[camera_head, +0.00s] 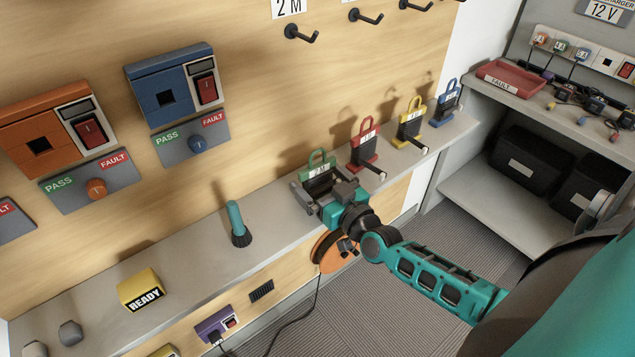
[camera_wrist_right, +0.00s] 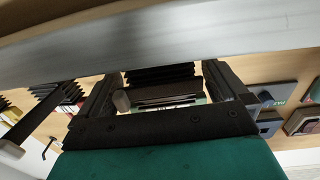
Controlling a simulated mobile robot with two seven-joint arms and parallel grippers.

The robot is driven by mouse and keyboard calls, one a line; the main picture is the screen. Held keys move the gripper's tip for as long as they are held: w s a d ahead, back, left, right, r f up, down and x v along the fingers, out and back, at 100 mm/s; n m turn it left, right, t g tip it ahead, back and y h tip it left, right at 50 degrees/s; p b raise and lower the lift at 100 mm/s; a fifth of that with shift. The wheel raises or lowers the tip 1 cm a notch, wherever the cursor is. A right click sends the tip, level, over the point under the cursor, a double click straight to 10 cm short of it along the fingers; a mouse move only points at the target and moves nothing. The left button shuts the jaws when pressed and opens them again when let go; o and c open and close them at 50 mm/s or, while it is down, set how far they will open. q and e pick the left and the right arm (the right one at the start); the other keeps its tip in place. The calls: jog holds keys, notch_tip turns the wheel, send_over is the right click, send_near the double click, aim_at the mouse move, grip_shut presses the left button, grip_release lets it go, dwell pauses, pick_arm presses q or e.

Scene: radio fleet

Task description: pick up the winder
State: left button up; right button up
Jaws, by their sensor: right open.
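A green winder (camera_head: 321,160) with a looped handle and a dark wound body stands on the grey shelf, in the middle of the head view. My right gripper (camera_head: 318,186) is open at it, with its fingers to either side and hiding the winder's lower part. In the right wrist view, the winder's black ribbed body (camera_wrist_right: 160,76) shows between the two open fingers of this gripper (camera_wrist_right: 162,88). I cannot tell whether a finger touches it. Red (camera_head: 365,148), yellow (camera_head: 411,122) and blue (camera_head: 449,104) winders stand further right along the shelf. My left gripper is not in view.
The grey shelf (camera_head: 185,255) also holds a teal-handled tool (camera_head: 237,222) and a yellow READY block (camera_head: 141,289). Black hooks (camera_head: 301,34) stick out above. Blue (camera_head: 175,88) and orange (camera_head: 45,135) test boxes hang at left. An orange disc (camera_head: 331,254) sits below the shelf.

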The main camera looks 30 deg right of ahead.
aim_at(319, 151)
jog(key=shift+c, duration=0.4)
jog(key=c, duration=0.6)
jog(key=shift+c, duration=1.4)
notch_tip(319, 151, up, 9)
jog(key=p, duration=0.4)
notch_tip(319, 151, up, 11)
